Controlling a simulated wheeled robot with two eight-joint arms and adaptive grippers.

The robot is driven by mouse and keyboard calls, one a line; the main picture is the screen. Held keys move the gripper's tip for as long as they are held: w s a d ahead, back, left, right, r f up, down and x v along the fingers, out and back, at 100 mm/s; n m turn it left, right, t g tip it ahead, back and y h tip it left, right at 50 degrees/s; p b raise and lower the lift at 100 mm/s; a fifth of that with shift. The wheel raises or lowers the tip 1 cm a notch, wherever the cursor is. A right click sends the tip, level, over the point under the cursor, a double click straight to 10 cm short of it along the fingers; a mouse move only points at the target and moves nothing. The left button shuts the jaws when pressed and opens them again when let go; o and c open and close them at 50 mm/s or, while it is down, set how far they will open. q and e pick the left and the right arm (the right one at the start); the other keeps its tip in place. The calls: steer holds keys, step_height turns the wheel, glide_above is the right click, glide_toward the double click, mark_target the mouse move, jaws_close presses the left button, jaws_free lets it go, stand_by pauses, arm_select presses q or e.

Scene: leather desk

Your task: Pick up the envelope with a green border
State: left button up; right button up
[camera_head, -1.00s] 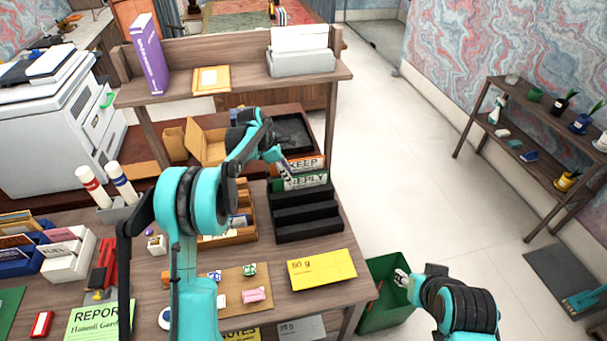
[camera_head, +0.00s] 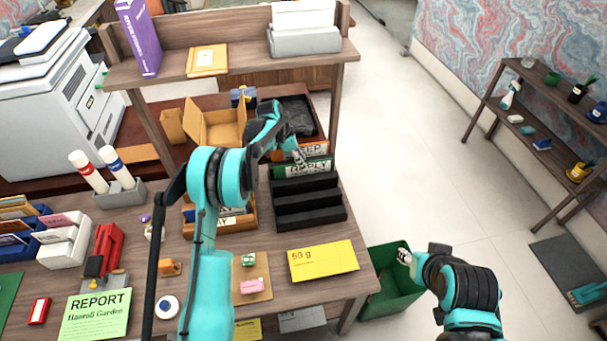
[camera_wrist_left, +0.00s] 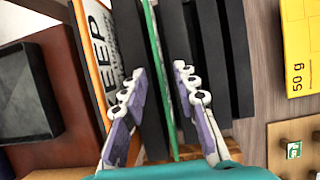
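The green-bordered envelope (camera_head: 318,166), marked REPLY, stands upright in the rear part of the black stepped sorter (camera_head: 310,215). In the left wrist view the green envelope (camera_wrist_left: 155,50) is seen nearly edge-on as a thin strip. My left gripper (camera_head: 300,157) is at its top edge. In the left wrist view the left gripper (camera_wrist_left: 158,72) is open, with one finger on each side of the strip and gaps visible. My right gripper (camera_head: 404,257) is above the green bin at the right; its finger opening is too small to judge.
An orange-bordered KEEP envelope (camera_head: 314,149) stands just behind the green one. A yellow 50 g envelope (camera_head: 323,261) lies in front of the sorter. A wooden shelf (camera_head: 235,65) spans behind the arm. A green bin (camera_head: 392,285) stands off the desk's right edge.

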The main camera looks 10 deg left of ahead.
arm_select(q)
steer(key=shift+d+f, duration=0.1)
steer(key=shift+f, duration=0.1)
steer(key=shift+r, duration=0.1)
steer(key=shift+c, duration=0.6)
jaws_close()
steer(key=shift+r, duration=0.15)
steer(key=shift+s+r, duration=0.15)
steer(key=shift+r, duration=0.05)
step_height(320, 180, up, 7)
steer(key=p, duration=0.2)
steer(key=s+d, duration=0.4)
steer(key=s, duration=0.5)
steer(key=s+d, duration=0.3)
steer(key=s, duration=0.6)
steer(key=shift+s+d+f+p, duration=0.15)
steer(key=shift+d+f+p, duration=0.15)
steer(key=shift+d+f, duration=0.05)
